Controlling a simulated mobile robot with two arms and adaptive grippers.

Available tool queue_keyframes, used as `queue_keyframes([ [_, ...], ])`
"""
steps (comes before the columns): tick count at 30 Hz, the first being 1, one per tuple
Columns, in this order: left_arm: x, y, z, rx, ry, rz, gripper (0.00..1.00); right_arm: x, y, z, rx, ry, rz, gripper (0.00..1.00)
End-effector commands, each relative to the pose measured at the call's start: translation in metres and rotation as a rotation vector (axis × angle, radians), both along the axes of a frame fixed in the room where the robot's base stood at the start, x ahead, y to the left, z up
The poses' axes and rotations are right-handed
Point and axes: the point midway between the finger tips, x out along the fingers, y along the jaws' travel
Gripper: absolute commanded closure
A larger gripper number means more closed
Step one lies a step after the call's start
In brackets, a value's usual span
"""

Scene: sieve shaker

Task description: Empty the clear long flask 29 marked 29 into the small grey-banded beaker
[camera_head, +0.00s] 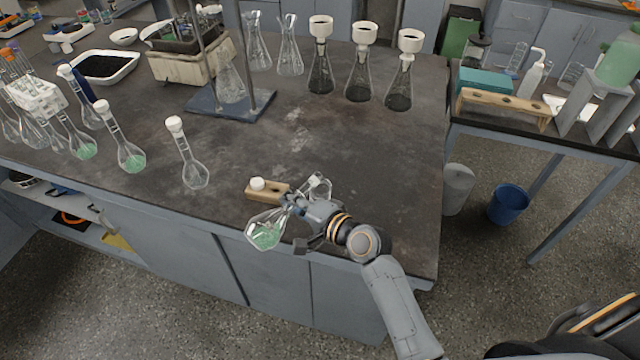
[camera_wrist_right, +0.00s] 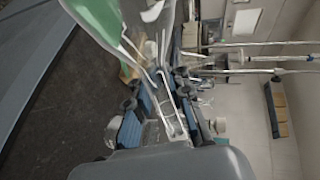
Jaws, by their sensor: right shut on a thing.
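A clear long-necked flask (camera_head: 265,235) with green liquid in its bulb is tilted, bulb to the lower left at the table's front edge. My right gripper (camera_head: 293,203) is shut on its neck, which slants toward the upper right. The wrist view shows the green bulb (camera_wrist_right: 98,18) close up and the neck between the fingers (camera_wrist_right: 162,90). A small clear glass vessel (camera_head: 324,190) stands just behind the gripper, partly hidden; it may be the beaker, but I cannot make out a grey band. I cannot read the number on the flask. My left gripper is not in view.
A small wooden block (camera_head: 275,194) with a white stopper (camera_head: 257,184) on it lies beside the flask. Another stoppered flask (camera_head: 194,174) stands to the left, with several more beyond. Dark flasks with white funnels (camera_head: 358,88) stand at the back. The table's right part is clear.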

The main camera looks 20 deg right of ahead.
Motion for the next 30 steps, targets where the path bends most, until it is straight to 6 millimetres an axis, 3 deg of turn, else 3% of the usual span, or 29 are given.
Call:
queue_keyframes([
  [30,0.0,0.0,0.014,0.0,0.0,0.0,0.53,0.001,0.0,0.004,0.117,0.073,-0.001,1.0],
])
